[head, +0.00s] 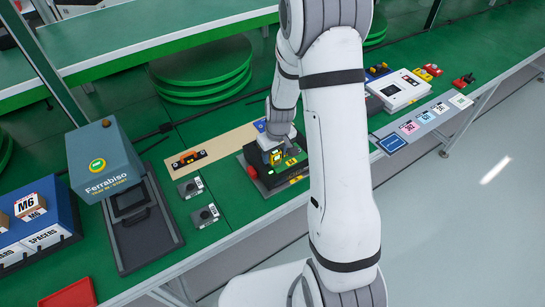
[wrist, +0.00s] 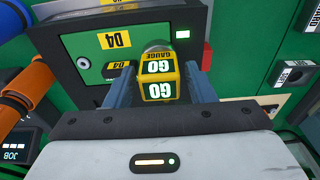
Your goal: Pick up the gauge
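The gauge (wrist: 158,82) is a small yellow and dark green block marked GO, with a silver round part at its far end. It stands at a dark station (wrist: 85,60) with yellow D4 labels. My gripper (wrist: 160,78) has one finger on each side of the gauge, and narrow gaps seem to show between the fingers and its sides. In the head view, the gauge (head: 276,157) is a small yellow patch under my gripper (head: 272,150), over the station (head: 262,184). My wrist partly hides it there.
Left of the station are an orange-and-black part (head: 189,158) on a tan strip and two small grey units (head: 190,188). A blue-grey Ferrabiso box (head: 103,160) stands farther left. Orange cylinders (wrist: 22,85) lie close to my gripper's left. A white device (head: 398,90) is beyond my arm.

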